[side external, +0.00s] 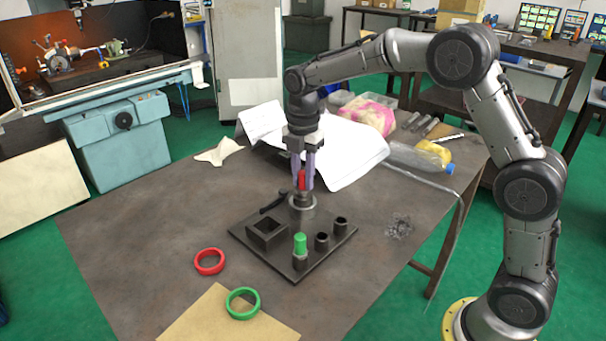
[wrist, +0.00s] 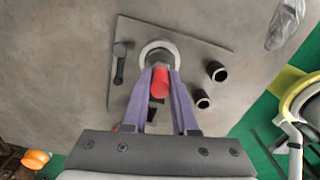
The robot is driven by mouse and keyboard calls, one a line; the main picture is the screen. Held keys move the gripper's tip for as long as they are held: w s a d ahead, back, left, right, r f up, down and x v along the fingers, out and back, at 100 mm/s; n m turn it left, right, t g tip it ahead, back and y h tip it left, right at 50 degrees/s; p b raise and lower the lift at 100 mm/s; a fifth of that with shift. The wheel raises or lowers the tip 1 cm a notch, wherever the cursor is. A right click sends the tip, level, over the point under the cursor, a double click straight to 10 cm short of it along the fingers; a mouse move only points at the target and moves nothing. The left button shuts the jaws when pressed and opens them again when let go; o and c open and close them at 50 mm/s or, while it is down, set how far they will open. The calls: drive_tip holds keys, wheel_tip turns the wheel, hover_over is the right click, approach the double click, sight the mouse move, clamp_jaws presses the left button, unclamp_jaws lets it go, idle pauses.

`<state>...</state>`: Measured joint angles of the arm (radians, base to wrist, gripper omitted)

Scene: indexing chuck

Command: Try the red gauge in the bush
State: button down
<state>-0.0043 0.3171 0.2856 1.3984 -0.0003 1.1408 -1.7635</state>
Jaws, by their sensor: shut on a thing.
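My gripper (side external: 303,184) is shut on the red gauge (side external: 302,180), held upright straight over the chuck (side external: 302,210). The chuck is a grey cylinder on a dark base plate. The gauge's lower end meets the top of a small dark piece at the chuck's centre, likely the bush; I cannot tell whether the end is inside it. In the wrist view the red gauge (wrist: 160,82) lies between the purple fingers, with the pale chuck ring (wrist: 146,50) just beyond. The fingers and gauge hide most of the bush.
On the base plate (side external: 328,250) stand a green gauge (side external: 300,242) in a post, two open dark posts (side external: 341,225), a square dark box (side external: 255,236) and a black lever (side external: 272,202). A red ring (side external: 198,266) and a green ring (side external: 231,304) lie nearer. Papers lie behind.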

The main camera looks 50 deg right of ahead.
drive_tip(key=shift+f, duration=0.7)
idle(1.0)
drive_tip(key=shift+r, duration=3.5)
